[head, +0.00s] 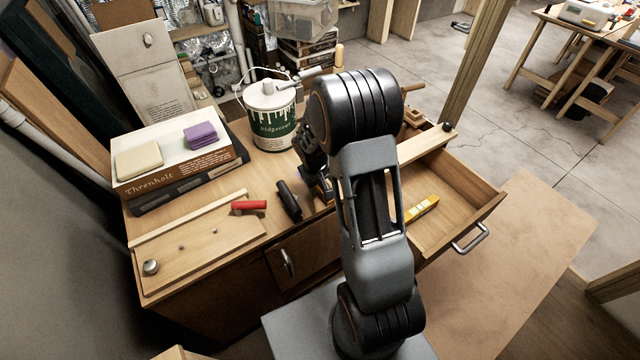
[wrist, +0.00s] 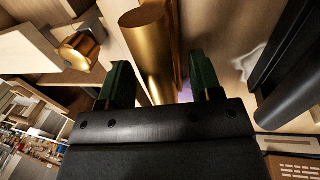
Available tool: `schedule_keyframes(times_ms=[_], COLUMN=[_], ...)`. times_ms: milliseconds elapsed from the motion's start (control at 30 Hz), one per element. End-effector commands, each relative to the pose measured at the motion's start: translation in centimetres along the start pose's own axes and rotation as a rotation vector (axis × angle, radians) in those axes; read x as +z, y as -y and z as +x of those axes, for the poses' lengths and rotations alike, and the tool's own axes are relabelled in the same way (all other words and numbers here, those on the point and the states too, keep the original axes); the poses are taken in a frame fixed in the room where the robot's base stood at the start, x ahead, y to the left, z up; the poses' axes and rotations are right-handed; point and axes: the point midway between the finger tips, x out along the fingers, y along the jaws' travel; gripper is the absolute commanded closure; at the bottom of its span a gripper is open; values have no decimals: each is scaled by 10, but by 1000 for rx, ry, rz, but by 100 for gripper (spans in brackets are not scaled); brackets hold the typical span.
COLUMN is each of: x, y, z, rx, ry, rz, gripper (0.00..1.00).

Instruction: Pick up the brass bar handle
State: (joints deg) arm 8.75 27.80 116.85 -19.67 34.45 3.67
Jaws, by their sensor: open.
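The brass bar handle (wrist: 150,45) is large in the wrist view. It runs from the top edge down into the gap between the two dark green fingers of my gripper (wrist: 162,74). The fingers are apart, one on each side of the bar, and do not appear to press on it. The bar's lower end is hidden behind the gripper body. In the head view my gripper (head: 318,186) points down at the bench top, mostly hidden by my arm. I cannot make out the brass bar clearly there.
A black handle (head: 288,200) and red handle (head: 249,206) lie left of my gripper. A paint can (head: 273,122) stands behind, and a box (head: 178,158) with sponges at left. The open drawer (head: 470,191) at right holds a yellow object (head: 423,207). A brass knob (wrist: 78,50) shows in the wrist view.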

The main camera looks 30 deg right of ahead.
Motion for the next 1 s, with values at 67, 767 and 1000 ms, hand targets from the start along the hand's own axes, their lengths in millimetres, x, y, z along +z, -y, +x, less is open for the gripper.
schedule_keyframes(times_ms=[67, 767, 1000], x=[0, 0, 0], y=[0, 0, 0], z=[0, 0, -1], rx=[0, 0, 0], ry=[0, 0, -1], rz=[0, 0, 0], gripper=[41, 100, 100])
